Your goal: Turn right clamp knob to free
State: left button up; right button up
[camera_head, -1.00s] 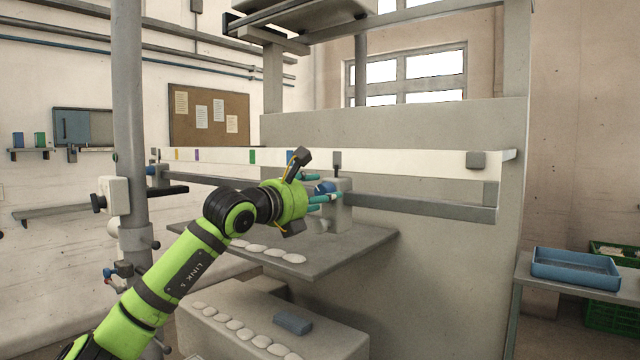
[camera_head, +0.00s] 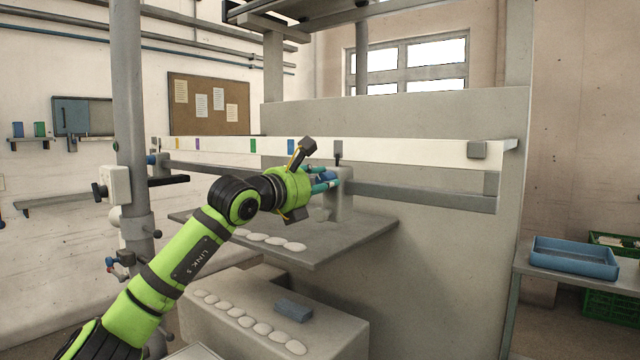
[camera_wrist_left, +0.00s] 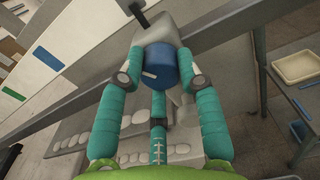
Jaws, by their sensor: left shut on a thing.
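The blue clamp knob (camera_wrist_left: 157,65) sits on the front of a grey clamp block on the rail. A white mark on its face lies nearly level in the left wrist view. My left gripper (camera_head: 328,182) reaches in from the left at the knob. In the wrist view, its teal fingers (camera_wrist_left: 160,78) are shut on the knob, one on each side, with a third finger below. In the head view the fingers partly hide the knob (camera_head: 328,175). The clamp block (camera_head: 341,203) sits on the grey rail (camera_head: 420,196). My right gripper is not in view.
A grey shelf (camera_head: 335,238) with pale discs juts out below the gripper. A grey post (camera_head: 130,120) stands at left. A blue tray (camera_head: 574,258) is on a side table at right.

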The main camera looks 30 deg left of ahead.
pick_arm(q)
jog(key=m, duration=0.3)
jog(key=shift+f+b, duration=0.3)
jog(key=m, duration=0.3)
jog(key=shift+m, duration=0.3)
jog(key=m, duration=0.4)
jog(key=shift+m, duration=0.3)
jog(key=shift+r+m+p, duration=0.1)
jog(key=shift+m+p, duration=0.4)
jog(key=shift+m, duration=1.5)
jog(key=shift+a, duration=0.1)
jog(key=o, duration=1.2)
jog(key=shift+c, duration=0.2)
jog(key=shift+w, duration=0.1)
jog(key=shift+r, duration=0.1)
